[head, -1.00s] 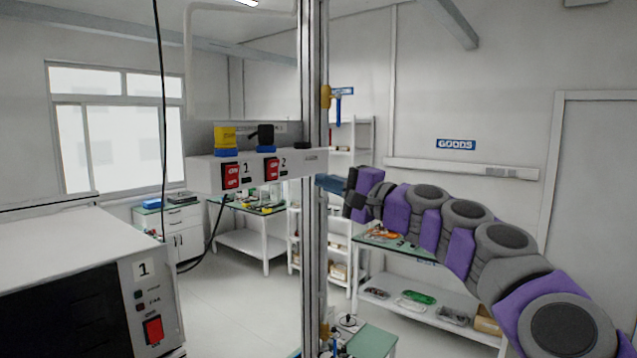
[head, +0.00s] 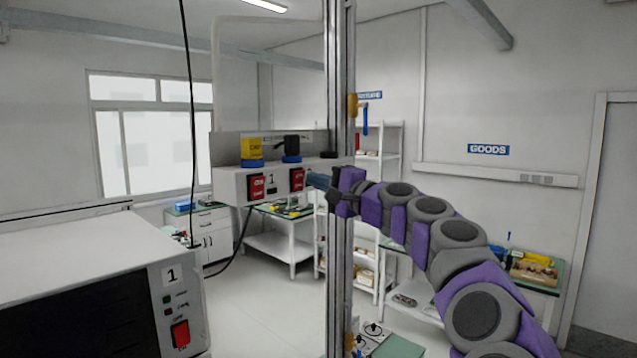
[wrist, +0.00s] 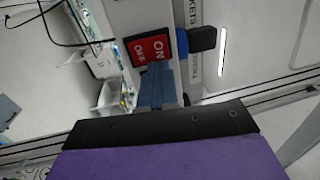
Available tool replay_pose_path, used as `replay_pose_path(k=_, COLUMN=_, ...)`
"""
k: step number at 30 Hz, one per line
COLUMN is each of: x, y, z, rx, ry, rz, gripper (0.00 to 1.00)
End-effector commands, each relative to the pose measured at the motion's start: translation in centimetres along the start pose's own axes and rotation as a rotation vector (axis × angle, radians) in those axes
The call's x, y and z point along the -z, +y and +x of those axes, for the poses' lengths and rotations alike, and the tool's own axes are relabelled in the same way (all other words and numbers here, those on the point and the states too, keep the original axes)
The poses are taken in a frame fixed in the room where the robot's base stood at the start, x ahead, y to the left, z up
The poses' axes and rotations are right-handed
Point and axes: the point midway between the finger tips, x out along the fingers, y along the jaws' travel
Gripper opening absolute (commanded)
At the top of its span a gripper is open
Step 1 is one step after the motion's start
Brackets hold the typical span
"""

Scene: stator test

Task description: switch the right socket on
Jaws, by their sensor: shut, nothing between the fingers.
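The socket box (head: 228,187) is a pale bar on the metal post, with two red rocker switches on its front. The left switch (head: 257,188) is clear of my arm. The right switch (head: 297,180) is just left of my gripper (head: 317,181), whose blue fingers are shut and empty. In the wrist view the red switch (wrist: 148,47) shows ON and OFF lettering, and the fingertips (wrist: 157,68) overlap its lower edge. I cannot tell whether they touch it. A black plug (head: 291,145) stands in a blue socket above the right switch; a yellow plug (head: 251,149) stands above the left one.
The vertical metal post (head: 340,260) stands close beside my gripper. A white machine (head: 95,255) with its own red switch (head: 180,334) is at the lower left. A black cable (head: 189,100) hangs in front of the window. Benches and shelves stand behind.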

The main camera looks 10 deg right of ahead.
Motion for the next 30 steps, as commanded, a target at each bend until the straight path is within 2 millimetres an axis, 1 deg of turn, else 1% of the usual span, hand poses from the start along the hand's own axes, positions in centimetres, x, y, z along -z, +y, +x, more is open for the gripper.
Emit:
replay_pose_path(k=6, x=-0.9, y=0.0, z=0.5, rx=-0.003, ry=-0.005, rz=-0.004, gripper=0.0)
replay_pose_path(k=11, x=-0.6, y=-0.3, z=0.7, rx=-0.027, ry=-0.005, rz=-0.004, gripper=0.0)
replay_pose_path(k=15, x=-0.2, y=0.1, z=0.6, rx=-0.032, ry=-0.005, rz=-0.001, gripper=0.0)
replay_pose_path(k=20, x=-0.1, y=0.0, z=0.4, rx=-0.031, ry=-0.003, rz=0.0, gripper=0.0)
replay_pose_path(k=23, x=-0.1, y=-0.3, z=-0.2, rx=-0.029, ry=-0.003, rz=-0.001, gripper=0.0)
replay_pose_path(k=26, x=-0.3, y=-0.9, z=-1.4, rx=-0.025, ry=-0.005, rz=-0.002, gripper=0.0)
replay_pose_path(k=29, x=-0.6, y=-1.5, z=-3.0, rx=-0.025, ry=-0.008, rz=-0.002, gripper=0.0)
replay_pose_path(k=30, x=-0.6, y=-1.8, z=-3.9, rx=-0.024, ry=-0.008, rz=-0.002, gripper=0.0)
